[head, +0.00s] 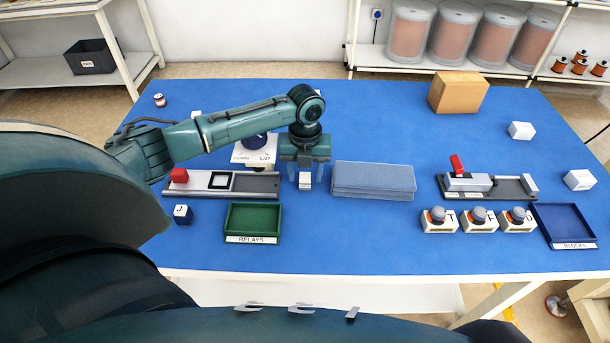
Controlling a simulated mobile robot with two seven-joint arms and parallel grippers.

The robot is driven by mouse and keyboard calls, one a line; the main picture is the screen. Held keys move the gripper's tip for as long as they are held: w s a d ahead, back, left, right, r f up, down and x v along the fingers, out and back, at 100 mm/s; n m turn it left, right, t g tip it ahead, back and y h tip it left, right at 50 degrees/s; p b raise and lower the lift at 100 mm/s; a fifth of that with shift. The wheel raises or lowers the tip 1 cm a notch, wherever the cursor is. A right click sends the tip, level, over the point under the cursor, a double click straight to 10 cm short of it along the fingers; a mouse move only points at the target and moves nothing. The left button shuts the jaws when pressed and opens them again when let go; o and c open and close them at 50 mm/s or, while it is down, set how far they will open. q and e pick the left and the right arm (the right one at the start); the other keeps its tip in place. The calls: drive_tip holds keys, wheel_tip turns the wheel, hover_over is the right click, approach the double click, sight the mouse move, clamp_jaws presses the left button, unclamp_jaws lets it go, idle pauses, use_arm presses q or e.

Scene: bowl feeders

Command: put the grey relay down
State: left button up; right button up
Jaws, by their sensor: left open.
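A small light-grey block, seemingly the grey relay (305,182), is on or just above the blue table top, between the left fixture and the grey slabs. My left gripper (306,178) points down over it with its fingers apart, one on each side of the block. Whether the block touches a finger or the table cannot be told. The green tray labelled RELAYS (231,236) is in front and to the left, and looks empty. My right gripper does not show.
Farther right are a clamp fixture (466,183), lettered button boxes (478,221) and a blue BLOCKS tray (563,226). A cardboard box (458,92) stands behind.

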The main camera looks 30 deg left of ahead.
sight(305, 176)
use_arm(q)
wheel_tip(305, 176, up, 10)
drive_tip(key=shift+r, duration=0.25)
idle(0.6)
